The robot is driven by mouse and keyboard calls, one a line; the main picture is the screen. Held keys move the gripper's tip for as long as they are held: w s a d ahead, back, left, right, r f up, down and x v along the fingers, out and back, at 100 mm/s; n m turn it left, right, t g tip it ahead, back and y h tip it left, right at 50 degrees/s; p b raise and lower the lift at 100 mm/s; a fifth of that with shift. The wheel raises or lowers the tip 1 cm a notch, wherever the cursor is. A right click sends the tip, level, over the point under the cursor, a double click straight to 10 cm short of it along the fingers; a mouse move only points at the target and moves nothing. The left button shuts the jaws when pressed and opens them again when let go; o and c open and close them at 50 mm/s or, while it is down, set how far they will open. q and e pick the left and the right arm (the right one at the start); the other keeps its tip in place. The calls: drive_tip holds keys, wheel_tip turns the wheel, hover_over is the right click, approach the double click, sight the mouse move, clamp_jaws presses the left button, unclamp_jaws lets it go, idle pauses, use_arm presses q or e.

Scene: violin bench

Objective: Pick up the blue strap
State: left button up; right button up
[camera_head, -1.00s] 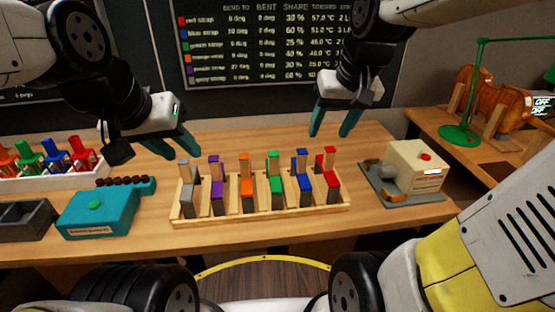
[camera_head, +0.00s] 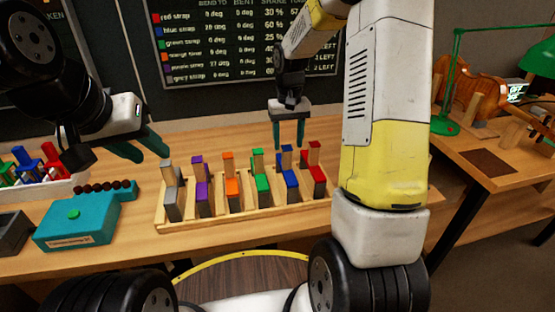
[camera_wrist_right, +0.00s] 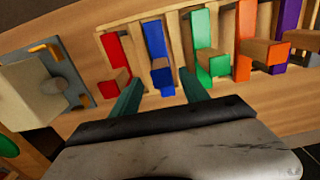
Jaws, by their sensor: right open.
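The blue strap (camera_head: 291,179) stands in the wooden rack (camera_head: 240,214), between the green strap (camera_head: 262,182) and the red strap (camera_head: 318,174). In the right wrist view the blue strap (camera_wrist_right: 159,70) lies ahead, between the lines of the two fingertips. My right gripper (camera_head: 288,146) is open and empty, pointing down just above and behind the blue strap; its green fingers also show in the right wrist view (camera_wrist_right: 163,86). I cannot tell whether a finger touches the strap. My left gripper (camera_head: 143,153) has its fingers apart and empty, left of the rack above the table.
Orange (camera_head: 232,188), purple (camera_head: 203,192) and grey (camera_head: 173,204) straps fill the rack's left part. A teal box (camera_head: 78,222) stands left of it. A cream device (camera_wrist_right: 32,95) is beside the red strap's end. The table front is clear.

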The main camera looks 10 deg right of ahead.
sight(287, 158)
wheel_tip(287, 158, down, 7)
drive_tip(key=shift+w+a+f, duration=0.1)
drive_tip(key=shift+a+f, duration=0.05)
drive_tip(key=shift+f, duration=0.05)
idle(0.3)
clamp_jaws()
drive_tip(key=shift+r, duration=0.1)
idle(1.2)
